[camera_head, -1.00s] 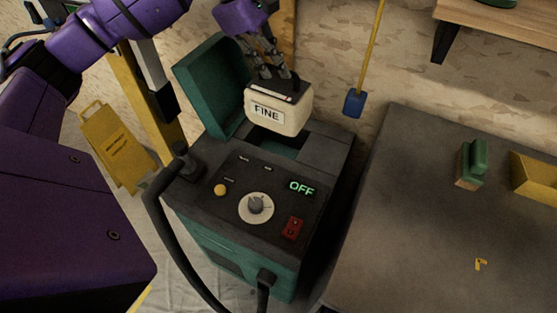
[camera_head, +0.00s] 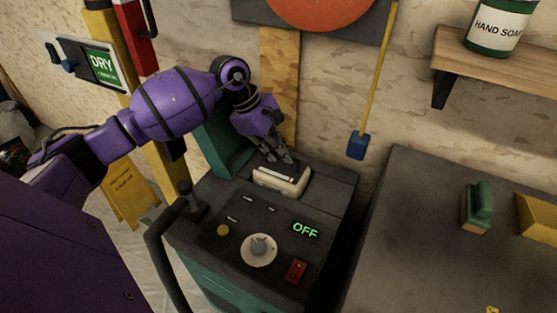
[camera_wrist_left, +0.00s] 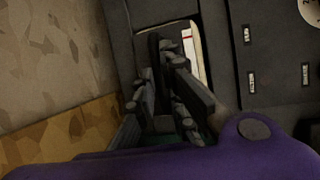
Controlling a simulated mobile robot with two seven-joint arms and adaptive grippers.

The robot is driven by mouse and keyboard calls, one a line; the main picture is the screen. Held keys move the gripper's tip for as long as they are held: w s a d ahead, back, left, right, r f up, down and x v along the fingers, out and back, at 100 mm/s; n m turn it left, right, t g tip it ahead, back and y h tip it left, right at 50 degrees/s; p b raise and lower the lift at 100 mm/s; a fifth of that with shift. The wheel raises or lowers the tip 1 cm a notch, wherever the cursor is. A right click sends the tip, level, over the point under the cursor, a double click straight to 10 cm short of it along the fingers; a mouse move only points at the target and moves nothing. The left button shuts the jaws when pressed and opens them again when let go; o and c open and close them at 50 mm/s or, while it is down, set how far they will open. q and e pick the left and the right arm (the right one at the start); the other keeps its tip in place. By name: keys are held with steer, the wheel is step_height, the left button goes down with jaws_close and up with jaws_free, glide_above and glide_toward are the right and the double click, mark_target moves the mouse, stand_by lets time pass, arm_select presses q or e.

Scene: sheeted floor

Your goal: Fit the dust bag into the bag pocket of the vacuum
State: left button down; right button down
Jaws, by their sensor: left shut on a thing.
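The cream dust bag (camera_head: 281,184) with a dark top strip sits mostly sunk in the bag pocket of the vacuum (camera_head: 323,203); only its upper part shows, and its label is mostly hidden. My left gripper (camera_head: 284,162) reaches down from the left and is shut on the bag's top. In the left wrist view the fingers (camera_wrist_left: 172,95) lie over the pocket, with the bag (camera_wrist_left: 197,55) beside them. The green lid (camera_head: 222,146) stands open behind the arm. The vacuum's panel reads OFF. My right gripper is not in view.
A grey table (camera_head: 420,240) at the right holds a green-handled brush (camera_head: 477,207) and a yellow container (camera_head: 538,215). A shelf with hand soap (camera_head: 497,28) hangs above it. A yellow sign (camera_head: 128,195) stands left.

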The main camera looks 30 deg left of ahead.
mark_target(281, 166)
arm_select(q)
step_height(281, 166, down, 3)
steer(key=shift+r, duration=0.1)
steer(key=shift+f, duration=0.3)
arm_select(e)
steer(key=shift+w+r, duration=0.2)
arm_select(q)
steer(key=shift+f, duration=0.25)
steer(key=c, duration=1.8)
jaws_free()
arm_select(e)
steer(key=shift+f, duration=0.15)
arm_select(q)
steer(key=shift+r, duration=0.15)
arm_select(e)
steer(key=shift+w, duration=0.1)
